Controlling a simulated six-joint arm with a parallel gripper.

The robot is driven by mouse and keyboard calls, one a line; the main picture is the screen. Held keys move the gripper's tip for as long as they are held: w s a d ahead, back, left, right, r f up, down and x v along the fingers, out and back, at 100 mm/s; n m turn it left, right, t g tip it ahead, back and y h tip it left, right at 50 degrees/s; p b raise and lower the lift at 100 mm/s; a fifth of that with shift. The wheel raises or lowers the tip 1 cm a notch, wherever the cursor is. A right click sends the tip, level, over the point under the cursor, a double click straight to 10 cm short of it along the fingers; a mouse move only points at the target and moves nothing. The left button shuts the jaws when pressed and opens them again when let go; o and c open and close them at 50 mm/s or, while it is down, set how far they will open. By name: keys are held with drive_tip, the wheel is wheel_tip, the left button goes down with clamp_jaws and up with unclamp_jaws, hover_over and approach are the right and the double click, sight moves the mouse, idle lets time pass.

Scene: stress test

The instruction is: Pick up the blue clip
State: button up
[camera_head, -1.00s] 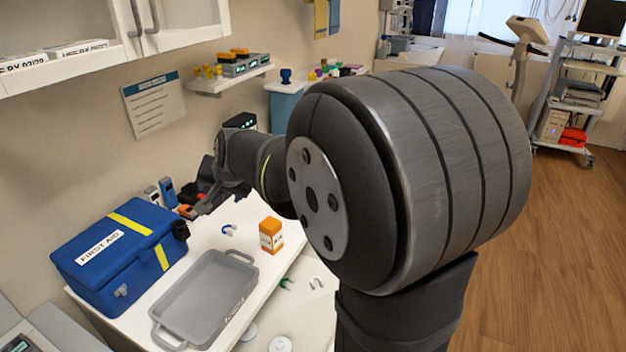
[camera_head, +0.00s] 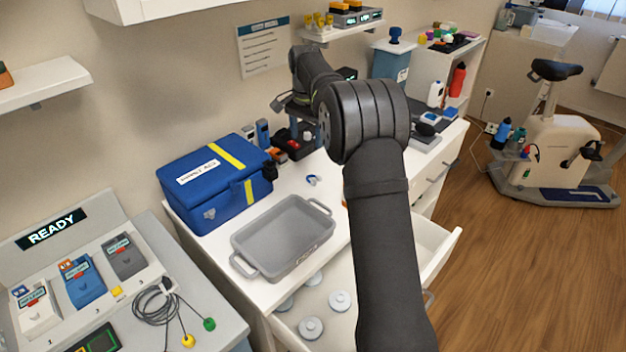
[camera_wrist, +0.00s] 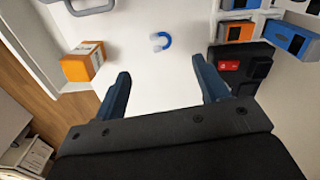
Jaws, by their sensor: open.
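The blue clip (camera_head: 313,180) is a small blue and white U-shaped piece. It lies on the white counter (camera_head: 335,190), right of the first aid bag and behind the grey tray. In the wrist view the clip (camera_wrist: 160,41) lies on the bare white surface, beyond and roughly between my fingertips. My gripper (camera_wrist: 159,82) is open, its two dark blue fingers wide apart with nothing between them.
An orange and white box (camera_wrist: 84,62) stands left of the clip in the wrist view. A dark case with a red part (camera_wrist: 230,66) lies to the right. A drawer (camera_head: 440,250) stands open.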

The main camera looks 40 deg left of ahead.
hover_over(309, 180)
drive_tip(key=f, duration=1)
drive_tip(key=shift+s+f, duration=0.25)
drive_tip(key=shift+s, duration=0.05)
drive_tip(key=shift+w+d+f, duration=0.1)
drive_tip(key=shift+w+f, duration=0.05)
drive_tip(key=shift+f, duration=1.2)
drive_tip(key=shift+w+f, duration=0.15)
drive_tip(key=shift+f, duration=1.15)
drive_tip(key=c, duration=1)
